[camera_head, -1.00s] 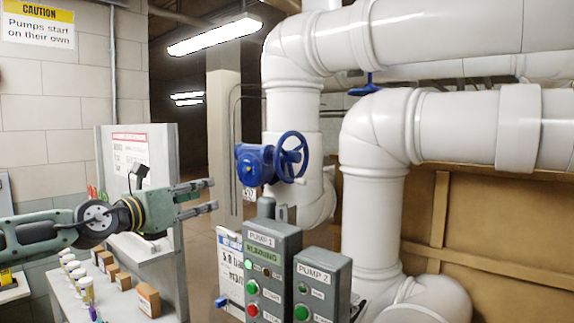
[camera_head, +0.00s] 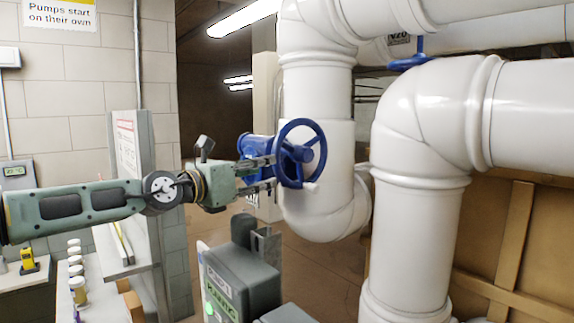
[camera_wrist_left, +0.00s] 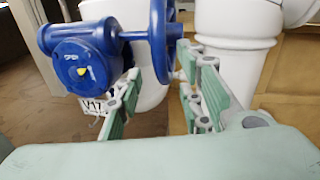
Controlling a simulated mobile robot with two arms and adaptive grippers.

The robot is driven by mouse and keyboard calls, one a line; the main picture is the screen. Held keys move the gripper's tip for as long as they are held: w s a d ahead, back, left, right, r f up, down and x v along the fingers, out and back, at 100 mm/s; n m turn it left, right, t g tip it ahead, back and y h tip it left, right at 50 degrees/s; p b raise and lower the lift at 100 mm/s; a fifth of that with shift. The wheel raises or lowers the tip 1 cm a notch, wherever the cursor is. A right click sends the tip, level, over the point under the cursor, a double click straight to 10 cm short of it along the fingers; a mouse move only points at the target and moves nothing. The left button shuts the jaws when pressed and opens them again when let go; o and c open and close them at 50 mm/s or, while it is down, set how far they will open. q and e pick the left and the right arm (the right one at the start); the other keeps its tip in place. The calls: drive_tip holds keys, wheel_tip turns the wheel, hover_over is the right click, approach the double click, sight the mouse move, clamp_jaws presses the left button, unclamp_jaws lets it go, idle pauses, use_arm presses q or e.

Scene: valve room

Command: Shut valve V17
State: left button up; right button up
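The blue valve has a blue handwheel (camera_head: 301,124) with a pale handle knob and a blue gearbox body (camera_head: 256,146), in front of a white vertical pipe. In the left wrist view a tag reading V17 (camera_wrist_left: 92,105) hangs below the blue body (camera_wrist_left: 85,58). The wheel (camera_wrist_left: 161,35) shows nearly edge-on there. My left gripper (camera_head: 275,170) is at the wheel with its fingers apart. In the wrist view the wheel's lower rim lies between the two fingers (camera_wrist_left: 158,64); I cannot tell whether they touch it. My right gripper is not in view.
Large white pipes (camera_head: 418,175) fill the right side. A second blue valve handle (camera_head: 410,60) is on the upper pipe. The grey pump control box (camera_head: 240,285) stands below my gripper. A shelf unit (camera_head: 128,250) with small containers is at the left.

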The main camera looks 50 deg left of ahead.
sight(278, 171)
use_arm(q)
drive_tip(key=w+p, duration=0.3)
drive_tip(key=shift+w+a+r, duration=0.15)
drive_tip(key=shift+w+r, duration=0.1)
drive_tip(key=w, duration=0.1)
drive_tip(key=w+p, duration=0.1)
drive_tip(key=w, duration=0.1)
drive_tip(key=shift+w+a+f+p, duration=0.1)
drive_tip(key=shift+a+f+p, duration=0.1)
drive_tip(key=shift+f+p, duration=0.1)
drive_tip(key=shift+w, duration=0.2)
drive_tip(key=shift+c, duration=1.7)
clamp_jaws()
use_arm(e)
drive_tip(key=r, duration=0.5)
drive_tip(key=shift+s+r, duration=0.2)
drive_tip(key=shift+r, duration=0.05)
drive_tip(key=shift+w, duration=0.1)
